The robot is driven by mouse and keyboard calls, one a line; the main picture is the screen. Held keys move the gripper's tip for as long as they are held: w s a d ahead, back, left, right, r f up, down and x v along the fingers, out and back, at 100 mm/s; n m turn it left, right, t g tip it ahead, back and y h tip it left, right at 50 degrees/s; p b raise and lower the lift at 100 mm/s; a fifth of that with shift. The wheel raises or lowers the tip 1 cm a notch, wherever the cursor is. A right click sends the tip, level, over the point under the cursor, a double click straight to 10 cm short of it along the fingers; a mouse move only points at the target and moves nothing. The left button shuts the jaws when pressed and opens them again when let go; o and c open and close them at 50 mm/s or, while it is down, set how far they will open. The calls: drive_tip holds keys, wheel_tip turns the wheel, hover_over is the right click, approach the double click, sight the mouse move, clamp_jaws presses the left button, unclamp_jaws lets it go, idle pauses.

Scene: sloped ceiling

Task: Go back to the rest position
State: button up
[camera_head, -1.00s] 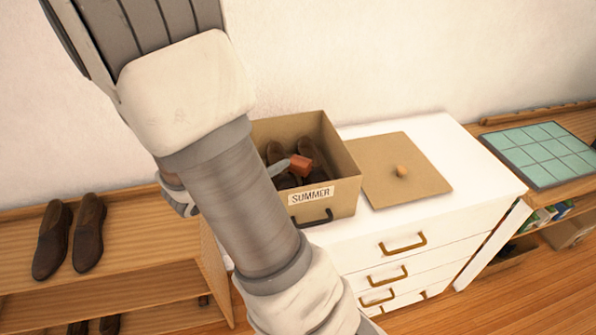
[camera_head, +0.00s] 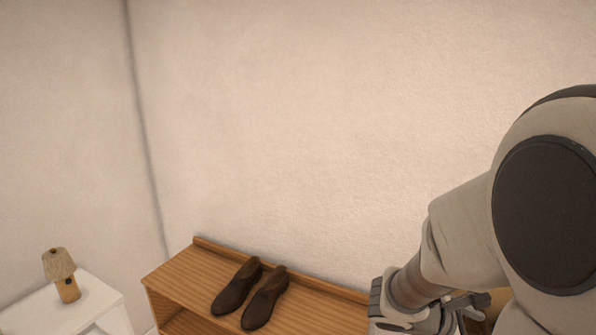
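My arm fills the right side of the head view, with a large dark round joint cover and pale links running down to the left. Grey parts at the lower end of the arm, which look like my gripper (camera_head: 428,316), reach the bottom edge of the picture. The fingertips cannot be made out, so I cannot tell whether the gripper is open or shut, or whether it holds anything.
A wooden shoe rack (camera_head: 190,276) stands against the wall, with a pair of brown shoes (camera_head: 252,296) on top. A tan patch shows behind my arm, mostly hidden.

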drive_tip(key=s+a+r+m+t+y, duration=0.2)
drive_tip(key=s+a+r+m+y, duration=0.2)
drive_tip(key=a+m, duration=0.3)
drive_tip(key=s+a+r+m+t+y, duration=0.2)
drive_tip(key=s+a+r+m+y, duration=0.2)
drive_tip(key=a+m+y, duration=0.3)
drive_tip(key=a+r, duration=0.1)
drive_tip(key=a, duration=0.4)
drive_tip(key=shift+s+r, duration=0.15)
drive_tip(key=shift+r, duration=0.2)
